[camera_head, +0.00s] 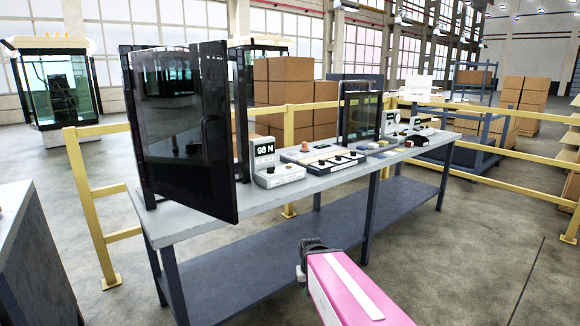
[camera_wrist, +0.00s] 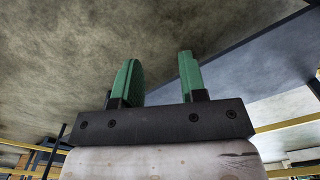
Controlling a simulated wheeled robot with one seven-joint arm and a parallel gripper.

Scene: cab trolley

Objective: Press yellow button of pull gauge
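The pull gauge appears to be the light grey device with a dark "98 N" display (camera_head: 264,149) on the workbench, just right of the dark glass cabinet. Its low body (camera_head: 279,177) has small dark knobs on the front. A yellow button on it is too small to make out. My gripper (camera_wrist: 158,60) shows in the wrist view with two green fingers standing apart and nothing between them. In the head view only my pink arm shows, low in front of the bench; the fingers are not visible there. The gauge is not recognisable in the wrist view.
The dark glass cabinet (camera_head: 184,125) stands on the left of the workbench (camera_head: 205,225), its door swung toward the front. A control panel (camera_head: 325,160) and a dark screen (camera_head: 360,112) stand right of the gauge. Yellow railing (camera_head: 105,190) runs behind. The floor in front is open.

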